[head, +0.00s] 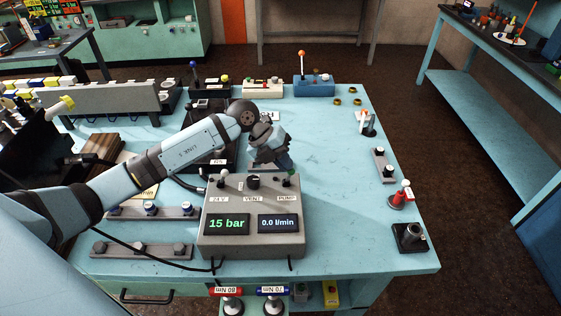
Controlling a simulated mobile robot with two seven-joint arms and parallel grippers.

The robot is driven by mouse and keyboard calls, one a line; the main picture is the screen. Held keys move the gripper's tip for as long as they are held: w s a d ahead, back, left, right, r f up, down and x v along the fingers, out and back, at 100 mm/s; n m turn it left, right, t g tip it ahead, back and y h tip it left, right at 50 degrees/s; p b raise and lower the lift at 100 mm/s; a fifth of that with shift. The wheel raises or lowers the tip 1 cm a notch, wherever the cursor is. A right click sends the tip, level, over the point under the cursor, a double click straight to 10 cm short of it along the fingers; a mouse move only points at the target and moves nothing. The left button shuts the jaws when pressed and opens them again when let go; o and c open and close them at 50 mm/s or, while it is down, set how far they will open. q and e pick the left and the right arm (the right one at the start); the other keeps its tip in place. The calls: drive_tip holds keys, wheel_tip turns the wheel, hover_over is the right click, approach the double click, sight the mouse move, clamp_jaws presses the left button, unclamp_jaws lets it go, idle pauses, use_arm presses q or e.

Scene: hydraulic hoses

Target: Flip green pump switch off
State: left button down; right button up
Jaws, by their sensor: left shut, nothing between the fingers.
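The grey control box (208,251) stands near the front of the blue table. Its left display reads 15 bar and its right display reads 0.0 l/min. The green pump switch (291,180) is on its top right, above the PUMP label (287,198). My left gripper (287,167) is shut and empty, pointing down just behind and above the pump switch. I cannot tell whether its tips touch the switch. The switch's lever is small and partly hidden, so its position is unclear. My right gripper is not in view.
A black VENT knob (253,182) and a 24 V switch (223,177) sit left of the pump switch. Hose fittings on grey rails (152,210) lie to the left. A red-based valve (402,195) stands at right. The table between box and right edge is mostly clear.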

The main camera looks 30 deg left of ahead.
use_arm(q)
drive_tip(key=shift+r, duration=0.15)
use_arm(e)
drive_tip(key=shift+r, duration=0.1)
use_arm(q)
drive_tip(key=shift+r+p, duration=0.6)
drive_tip(key=shift+r, duration=0.05)
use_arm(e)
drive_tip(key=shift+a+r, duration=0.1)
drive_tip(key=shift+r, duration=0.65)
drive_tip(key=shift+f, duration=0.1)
